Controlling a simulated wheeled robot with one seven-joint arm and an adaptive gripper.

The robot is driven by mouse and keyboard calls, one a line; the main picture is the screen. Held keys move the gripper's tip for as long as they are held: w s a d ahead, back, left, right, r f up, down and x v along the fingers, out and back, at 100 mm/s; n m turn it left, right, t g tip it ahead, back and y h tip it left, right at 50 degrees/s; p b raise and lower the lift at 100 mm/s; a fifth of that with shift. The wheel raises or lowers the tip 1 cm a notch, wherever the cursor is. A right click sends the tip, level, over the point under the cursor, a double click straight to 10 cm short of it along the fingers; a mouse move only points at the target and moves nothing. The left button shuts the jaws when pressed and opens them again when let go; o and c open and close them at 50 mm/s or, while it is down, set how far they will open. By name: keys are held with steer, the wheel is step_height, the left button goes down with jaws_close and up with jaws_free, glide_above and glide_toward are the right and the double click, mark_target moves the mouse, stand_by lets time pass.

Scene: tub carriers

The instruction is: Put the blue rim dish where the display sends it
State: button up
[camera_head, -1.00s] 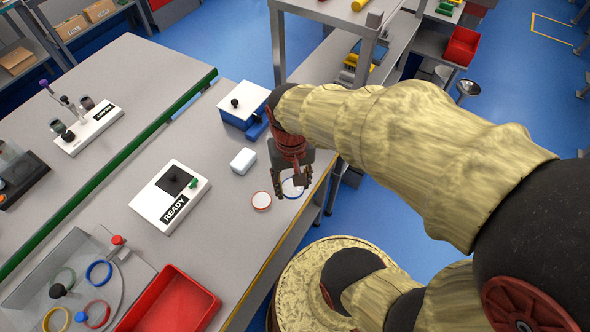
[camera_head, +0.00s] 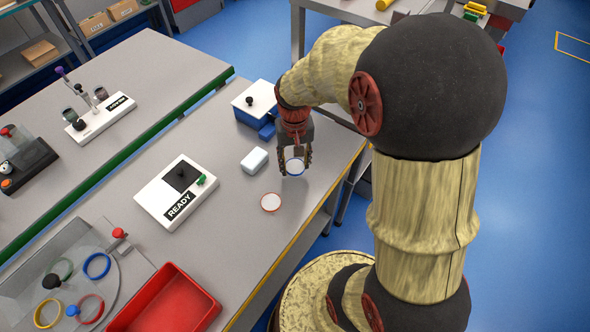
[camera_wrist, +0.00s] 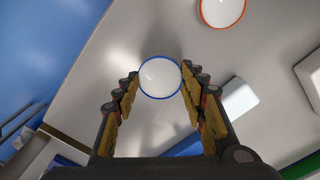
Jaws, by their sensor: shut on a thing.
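The blue rim dish (camera_head: 295,166) is a small white round dish with a blue edge, near the bench's right edge. My gripper (camera_head: 295,158) is shut on it; in the wrist view the dish (camera_wrist: 160,78) sits between the two fingertips (camera_wrist: 160,84). I cannot tell whether the dish is clear of the bench. A white device (camera_head: 150,207) with a dark square panel, a black knob and a green part shows "READY" on its label (camera_head: 178,206). A red rim dish (camera_head: 271,202) lies on the bench nearby, and shows in the wrist view (camera_wrist: 222,12).
A white block (camera_head: 254,160) and a blue box with a white lid (camera_head: 256,98) stand close to my gripper. A red tray (camera_head: 172,305) and a clear-covered carousel with coloured rings (camera_head: 75,285) are at lower left. The bench between device and red rim dish is clear.

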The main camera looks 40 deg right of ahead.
mark_target(295, 166)
steer(key=shift+f+b, duration=0.4)
steer(key=shift+f, duration=1.25)
steer(key=shift+f, duration=0.15)
steer(key=o, duration=1.1)
steer(key=shift+o, duration=0.2)
step_height(295, 166, up, 12)
steer(key=p, duration=0.4)
steer(key=s+a+r+n+t, duration=0.5)
steer(key=s+a+r, duration=0.7)
steer(key=r, duration=0.2)
steer(key=shift+t, duration=0.3)
